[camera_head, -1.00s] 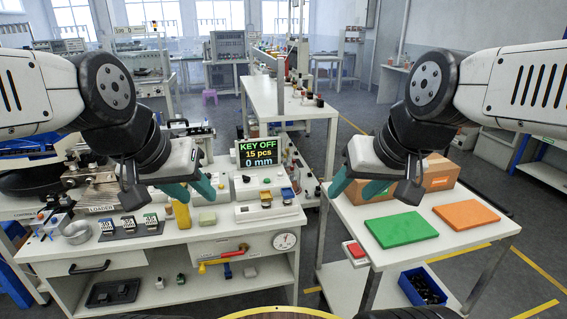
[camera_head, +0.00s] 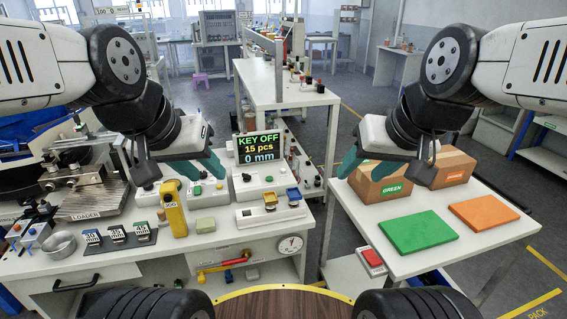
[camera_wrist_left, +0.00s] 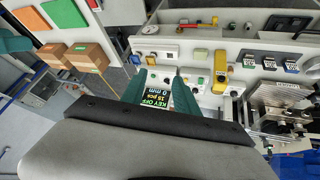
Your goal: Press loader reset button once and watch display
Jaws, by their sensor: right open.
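The black display (camera_head: 258,147) stands at the back of the left bench and reads KEY OFF, 15 pcs, 0 mm. It shows between the fingers in the left wrist view (camera_wrist_left: 155,98). The metal loader (camera_head: 92,192), labelled LOADER, is at the bench's left. White control boxes with small buttons (camera_head: 205,188) stand before the display; I cannot tell which button is the loader reset. My left gripper (camera_head: 197,168) is open and empty above these boxes, left of the display, its fingers apart in the wrist view (camera_wrist_left: 160,74). My right gripper (camera_head: 353,166) is open and empty, left of the cardboard boxes.
A yellow upright block (camera_head: 173,208), a metal bowl (camera_head: 59,244) and several small labelled blocks (camera_head: 117,235) stand on the left bench. The right table holds cardboard boxes (camera_head: 385,182), a green board (camera_head: 412,231) and an orange board (camera_head: 483,213). A floor gap separates the tables.

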